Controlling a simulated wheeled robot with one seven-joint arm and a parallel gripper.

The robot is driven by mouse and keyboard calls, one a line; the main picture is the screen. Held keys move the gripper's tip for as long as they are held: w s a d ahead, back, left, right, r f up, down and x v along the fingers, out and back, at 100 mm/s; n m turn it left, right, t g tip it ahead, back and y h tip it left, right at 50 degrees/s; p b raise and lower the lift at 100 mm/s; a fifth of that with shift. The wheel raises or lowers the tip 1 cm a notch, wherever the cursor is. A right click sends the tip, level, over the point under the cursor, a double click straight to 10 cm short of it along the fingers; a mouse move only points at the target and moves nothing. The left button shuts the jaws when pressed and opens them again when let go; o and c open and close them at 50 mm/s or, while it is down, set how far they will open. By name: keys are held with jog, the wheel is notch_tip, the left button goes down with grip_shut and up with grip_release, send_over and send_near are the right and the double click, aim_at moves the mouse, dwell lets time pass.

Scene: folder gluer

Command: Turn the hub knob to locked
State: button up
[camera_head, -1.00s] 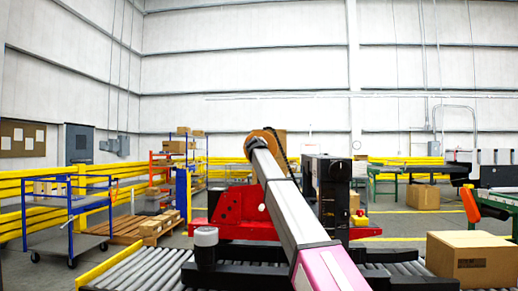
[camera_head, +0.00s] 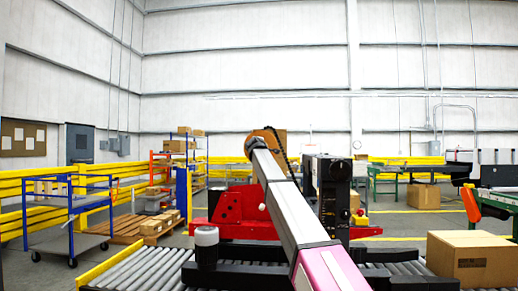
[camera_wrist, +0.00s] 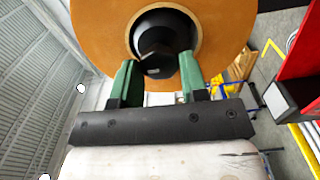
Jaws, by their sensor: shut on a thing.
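In the wrist view, a black hub knob (camera_wrist: 158,62) sits in the middle of a large orange-brown disc (camera_wrist: 98,32). My gripper (camera_wrist: 158,72) has two green fingers, one on each side of the knob's front part, and is shut on it. The knob's exact angle and any lock marking cannot be made out. In the head view, the disc (camera_head: 268,141) shows as a brown edge behind the end of my arm. The knob and my gripper are hidden there.
A red machine frame (camera_head: 238,208) and a black upright unit (camera_head: 330,190) stand close around my arm. A roller conveyor (camera_head: 135,268) runs across the front. A cardboard box (camera_head: 470,258) sits at the right. A blue cart (camera_head: 68,215) stands at the left.

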jog(key=shift+n, duration=0.5)
jog(key=o, duration=0.9)
jog(key=shift+s, duration=0.1)
jog(key=s, duration=1)
jog(key=shift+s+a, duration=0.2)
jog(key=shift+s, duration=0.1)
jog(key=shift+s, duration=0.1)
